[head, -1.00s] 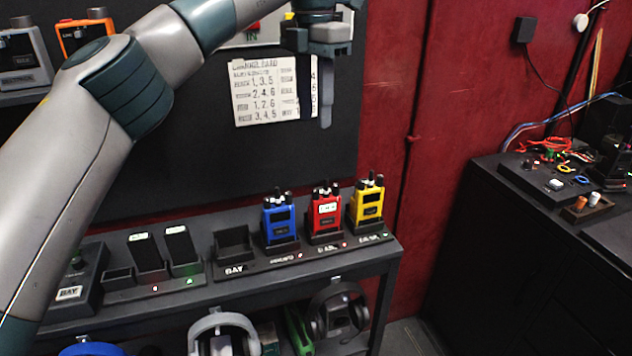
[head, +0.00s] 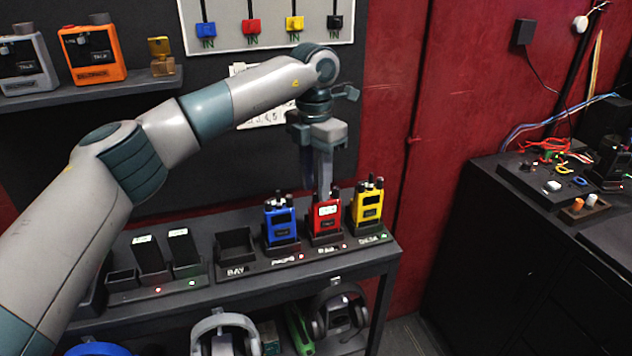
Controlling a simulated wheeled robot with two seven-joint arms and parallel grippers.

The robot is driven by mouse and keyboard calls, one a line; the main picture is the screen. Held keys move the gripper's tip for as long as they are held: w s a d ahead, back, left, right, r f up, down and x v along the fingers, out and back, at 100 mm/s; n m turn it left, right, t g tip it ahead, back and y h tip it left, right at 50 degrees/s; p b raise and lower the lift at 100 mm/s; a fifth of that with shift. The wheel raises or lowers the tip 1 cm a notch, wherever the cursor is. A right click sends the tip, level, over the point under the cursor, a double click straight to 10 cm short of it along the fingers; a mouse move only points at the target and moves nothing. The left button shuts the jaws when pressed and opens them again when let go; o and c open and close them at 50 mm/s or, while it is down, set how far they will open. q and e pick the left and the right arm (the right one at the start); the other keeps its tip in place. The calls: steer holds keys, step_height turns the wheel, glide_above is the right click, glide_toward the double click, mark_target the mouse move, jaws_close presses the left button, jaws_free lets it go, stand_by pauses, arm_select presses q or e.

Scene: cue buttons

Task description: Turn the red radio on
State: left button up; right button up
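The red radio (head: 326,217) stands upright in a dark charging dock on the shelf, between the blue radio (head: 280,222) and the yellow radio (head: 368,206). It has a pale label on its front. My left gripper (head: 322,190) points down just above and behind the top of the red radio, near its knobs and antenna. Its fingers overlap the radio's top in the picture, so I cannot tell whether they touch it. Whether the fingers are apart or together is unclear. My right gripper is out of view.
An empty dock marked BAY (head: 236,246) sits left of the blue radio. Headphones (head: 226,330) hang below the shelf. A panel with coloured tags (head: 266,42) and a partly hidden paper chart (head: 262,118) are on the wall behind. A dark cabinet (head: 520,240) stands at right.

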arm_select(q)
steer(key=shift+f, duration=0.45)
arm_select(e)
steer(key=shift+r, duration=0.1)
arm_select(q)
jaws_close()
